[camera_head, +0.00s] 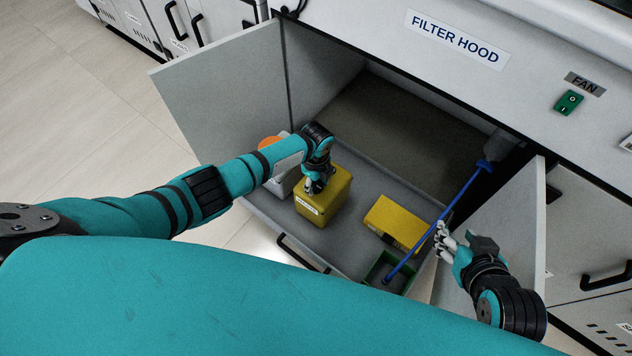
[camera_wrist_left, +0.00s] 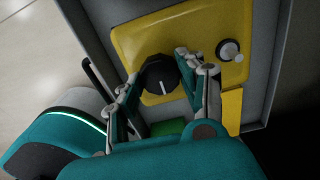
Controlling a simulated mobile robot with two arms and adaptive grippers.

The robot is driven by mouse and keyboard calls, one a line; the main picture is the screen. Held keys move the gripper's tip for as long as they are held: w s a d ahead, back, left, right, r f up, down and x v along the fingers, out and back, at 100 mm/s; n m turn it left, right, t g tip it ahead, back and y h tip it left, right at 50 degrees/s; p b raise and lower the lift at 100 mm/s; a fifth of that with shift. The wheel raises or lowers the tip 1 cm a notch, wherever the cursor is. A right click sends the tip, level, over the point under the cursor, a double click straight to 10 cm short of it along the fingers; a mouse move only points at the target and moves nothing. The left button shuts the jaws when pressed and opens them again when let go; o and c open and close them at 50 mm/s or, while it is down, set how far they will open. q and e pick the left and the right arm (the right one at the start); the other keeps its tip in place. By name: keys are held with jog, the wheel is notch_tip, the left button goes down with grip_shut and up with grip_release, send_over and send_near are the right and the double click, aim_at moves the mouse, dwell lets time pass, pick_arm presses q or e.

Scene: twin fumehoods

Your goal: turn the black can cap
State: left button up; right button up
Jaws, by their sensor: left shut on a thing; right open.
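The yellow can (camera_head: 331,197) stands on the shelf of the open cabinet, with a label on its front. Its top also shows in the left wrist view (camera_wrist_left: 195,32). The black cap (camera_wrist_left: 158,75) is round with a pale line mark and sits on the can's top. My left gripper (camera_wrist_left: 160,84) is shut on the black cap, with a finger on each side of it. In the head view my left gripper (camera_head: 315,184) is over the can and hides the cap. My right gripper (camera_head: 442,240) is open and empty by the right cabinet door.
A yellow box (camera_head: 398,218) and a green tray (camera_head: 374,271) lie right of the can. A blue rod (camera_head: 440,222) leans across the right side. A pale container with an orange lid (camera_head: 271,144) stands left of the can. Open doors flank the cabinet.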

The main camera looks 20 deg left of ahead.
aim_at(316, 185)
pick_arm(q)
jog(key=o, duration=1.2)
jog(key=shift+c, duration=0.2)
notch_tip(316, 185, up, 12)
